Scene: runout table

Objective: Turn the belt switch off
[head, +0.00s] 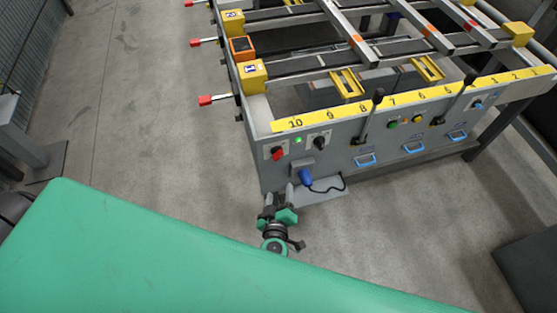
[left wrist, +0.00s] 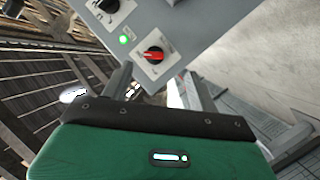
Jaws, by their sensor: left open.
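A red rotary switch (head: 277,153) on a pale plate sits at the left end of the grey front panel (head: 345,133). It also shows in the left wrist view (left wrist: 154,55), just beyond the fingers. A lit green lamp (head: 297,140) is beside it, then a black rotary knob (head: 320,143). I cannot read the labels, so which knob is the belt switch is not certain. My left gripper (head: 278,196) is open and empty, in front of and below the red switch. In the left wrist view its fingers (left wrist: 158,86) stand apart, not touching the switch. My right gripper is out of view.
Black levers (head: 377,98) and blue handles (head: 365,160) are further right. Red-tipped levers (head: 206,100) stick out on the left side.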

